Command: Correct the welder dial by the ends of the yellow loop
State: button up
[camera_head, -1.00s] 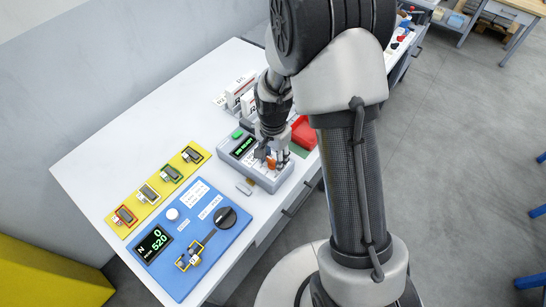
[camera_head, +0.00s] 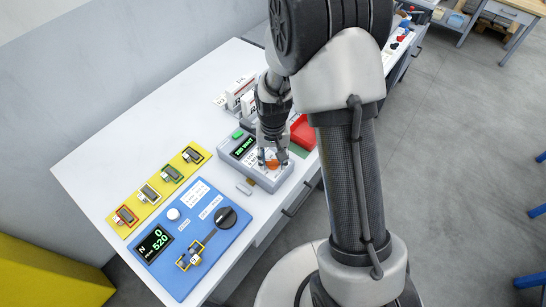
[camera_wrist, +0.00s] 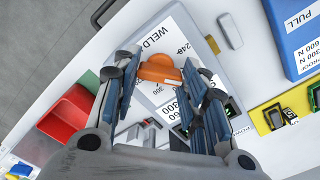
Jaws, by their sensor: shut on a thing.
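The grey welder box (camera_head: 283,179) stands on the white table, with a lit green display (camera_head: 243,147) and a green button (camera_head: 237,134) at its far end. Its orange dial (camera_head: 272,164) sits near the front end. My gripper (camera_head: 272,158) points down over the box, and its fingers are shut on the orange dial (camera_wrist: 160,69), which lies between the fingertips in the wrist view. A yellow loop (camera_head: 189,256) lies around a small piece on the blue panel (camera_head: 199,275). The dial's pointer is partly hidden by the fingers.
The blue panel carries a black knob (camera_head: 226,217) and a display (camera_head: 153,243). A yellow strip (camera_head: 143,206) with several small framed pieces lies behind it. A red bin (camera_head: 304,132) and white boxes (camera_head: 240,92) stand beyond the welder.

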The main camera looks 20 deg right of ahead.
aim_at(273, 160)
jog(key=shift+n, duration=0.6)
jog(key=o, duration=1.1)
jog(key=shift+c, duration=0.2)
jog(key=shift+r, duration=0.1)
notch_tip(273, 160, up, 12)
